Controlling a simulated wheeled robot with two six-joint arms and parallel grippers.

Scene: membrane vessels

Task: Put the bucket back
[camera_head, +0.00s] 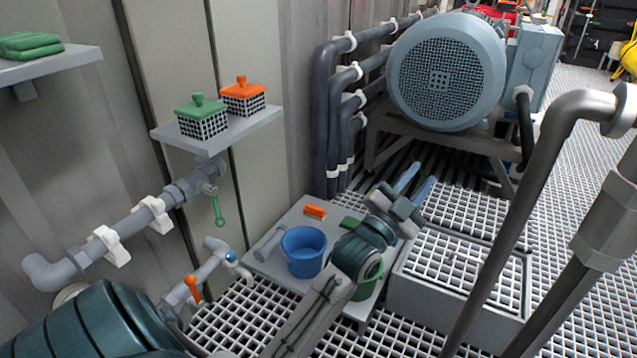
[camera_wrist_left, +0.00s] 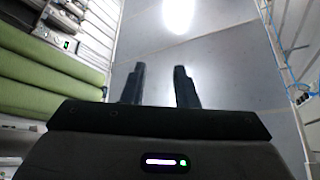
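A blue bucket (camera_head: 303,254) stands upright on a low grey bench (camera_head: 287,219). A green bucket (camera_head: 367,287) is at the bench's right side, partly hidden behind my left arm. My left gripper (camera_head: 423,172) is beyond and to the right of both buckets, apart from them, its blue fingers pointing away. In the left wrist view its two dark fingers (camera_wrist_left: 159,70) stand apart with nothing between them. My right gripper is not in view.
An orange block (camera_head: 315,211) and a grey cylinder (camera_head: 270,243) lie on the bench. A wall shelf (camera_head: 216,135) holds two lidded mesh baskets. Taps and a pipe (camera_head: 125,229) run along the left wall. A grating-topped box (camera_head: 455,275) is to the right, a large motor (camera_head: 447,75) behind.

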